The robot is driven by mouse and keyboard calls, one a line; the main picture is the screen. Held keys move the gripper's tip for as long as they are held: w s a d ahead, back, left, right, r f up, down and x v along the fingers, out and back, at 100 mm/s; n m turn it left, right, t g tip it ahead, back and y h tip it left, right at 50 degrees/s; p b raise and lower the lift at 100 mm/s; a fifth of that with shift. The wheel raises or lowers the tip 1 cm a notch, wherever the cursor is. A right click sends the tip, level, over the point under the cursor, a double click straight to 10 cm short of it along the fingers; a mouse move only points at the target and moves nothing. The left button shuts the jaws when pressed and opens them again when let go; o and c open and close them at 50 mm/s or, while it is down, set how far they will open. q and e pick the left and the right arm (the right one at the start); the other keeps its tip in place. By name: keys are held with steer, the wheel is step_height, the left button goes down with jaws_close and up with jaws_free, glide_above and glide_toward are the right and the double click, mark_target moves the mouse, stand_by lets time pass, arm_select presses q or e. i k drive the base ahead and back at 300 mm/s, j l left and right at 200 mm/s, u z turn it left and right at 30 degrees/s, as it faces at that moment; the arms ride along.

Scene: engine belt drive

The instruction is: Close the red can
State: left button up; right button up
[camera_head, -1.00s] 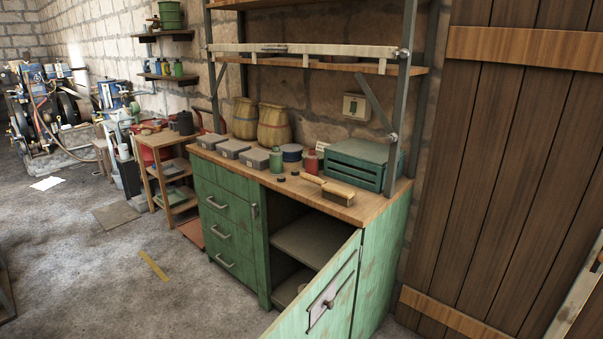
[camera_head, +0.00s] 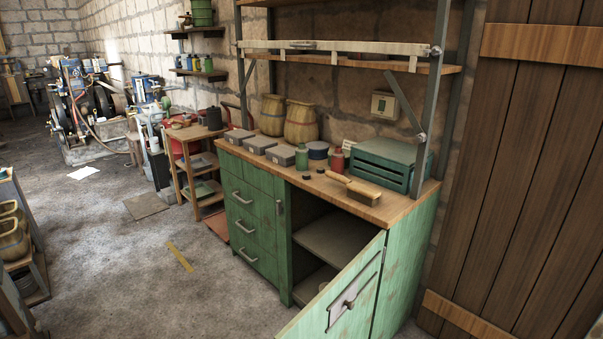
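A small red can (camera_head: 337,160) stands upright on the wooden worktop (camera_head: 268,164) of the green cabinet, left of the teal slatted crate. A similar green can (camera_head: 302,158) stands to its left. Two small dark round pieces, which look like caps, lie on the worktop in front of the cans: one dark cap (camera_head: 306,176) near the green can and another dark cap (camera_head: 320,170) nearer the red can. The tops of the cans are too small to make out clearly. Neither of my grippers is in view.
A wooden-handled brush (camera_head: 355,186) lies near the worktop's front edge, before the teal crate (camera_head: 385,166). Grey boxes (camera_head: 259,145) stand to the left. The cabinet door (camera_head: 340,300) hangs open into the floor space in front. The grey floor (camera_head: 120,260) to the left is largely clear.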

mark_target(337, 156)
steer(key=i+j+z, duration=0.1)
steer(key=i+j, duration=0.4)
steer(key=j, duration=0.15)
steer(key=i+j+z, duration=0.15)
steer(key=j, duration=0.2)
steer(key=i+j+z, duration=0.1)
steer(key=i+j, duration=0.2)
steer(key=i+j+z, duration=0.1)
steer(key=j, duration=0.35)
steer(key=i+j, duration=0.3)
steer(key=i+j+z, duration=0.25)
steer(key=i+j, duration=0.15)
steer(key=i, duration=0.25)
steer(key=i+j+z, duration=0.25)
steer(key=i+j, duration=0.3)
steer(key=i, duration=0.3)
